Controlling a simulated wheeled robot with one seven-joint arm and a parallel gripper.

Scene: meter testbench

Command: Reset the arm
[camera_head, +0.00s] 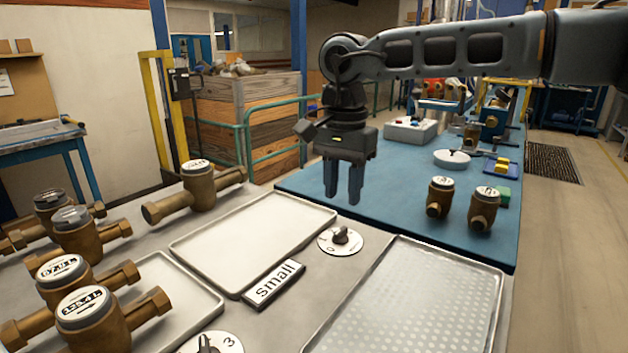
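My gripper (343,195) hangs from my arm, which reaches in from the upper right. Its two dark fingers point straight down with a gap between them and nothing held. It appears above the seam between the grey bench and the blue bench, behind the rotary knob (340,236) marked 0. The fingers look clear of every object. The exact height above the surface cannot be told.
A white tray (207,241) is empty, with a "small" label (274,284) before it. A perforated tray (483,312) lies right. Several brass meters, one at the back (199,184), stand left. Two meters, one (440,196) nearer my gripper, stand on the blue bench (305,182).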

